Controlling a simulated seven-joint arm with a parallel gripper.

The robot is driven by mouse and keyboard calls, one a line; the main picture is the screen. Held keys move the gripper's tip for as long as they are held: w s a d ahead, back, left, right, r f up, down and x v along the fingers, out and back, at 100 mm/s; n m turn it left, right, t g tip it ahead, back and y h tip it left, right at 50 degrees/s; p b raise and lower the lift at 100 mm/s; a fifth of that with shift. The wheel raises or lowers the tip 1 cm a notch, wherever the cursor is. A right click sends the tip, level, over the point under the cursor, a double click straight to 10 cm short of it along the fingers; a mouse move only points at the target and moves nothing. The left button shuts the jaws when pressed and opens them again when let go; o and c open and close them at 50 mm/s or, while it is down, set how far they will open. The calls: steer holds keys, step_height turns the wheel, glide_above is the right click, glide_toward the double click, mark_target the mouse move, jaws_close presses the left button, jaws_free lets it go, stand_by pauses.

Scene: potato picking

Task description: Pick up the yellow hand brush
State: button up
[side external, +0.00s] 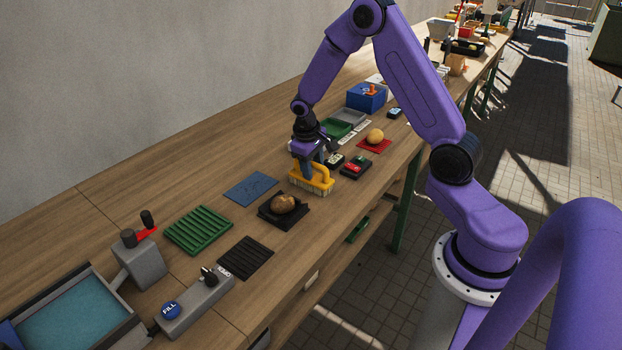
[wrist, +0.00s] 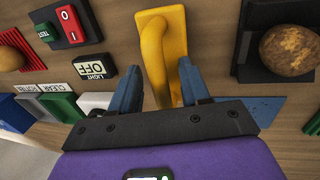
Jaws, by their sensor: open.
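The yellow hand brush (side external: 313,180) lies on the wooden bench with its pale bristles down, in the middle of the side view. In the wrist view its yellow handle (wrist: 163,55) runs down from the top centre toward my jaws. My gripper (side external: 318,165) is just above and behind the brush. In the wrist view my gripper (wrist: 160,90) has its two blue fingers apart, one on each side of the lower handle. The far part of the brush is hidden behind the gripper body. I cannot tell whether a finger touches the handle.
A brown potato (side external: 283,203) on a black tray (side external: 270,222) lies close to the brush. A red and black switch box (side external: 355,168) stands on the other side. A blue mat (side external: 251,189) and green rack (side external: 198,230) lie nearby. Bare bench shows along the wall.

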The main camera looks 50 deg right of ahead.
jaws_close()
steer(key=shift+r, duration=0.1)
steer(key=shift+r, duration=0.4)
step_height(320, 180, up, 2)
steer(key=shift+r, duration=0.1)
steer(key=s+a+r, duration=0.4)
steer(key=s+r, duration=0.6)
steer(key=s, duration=0.3)
steer(key=shift+s, duration=0.25)
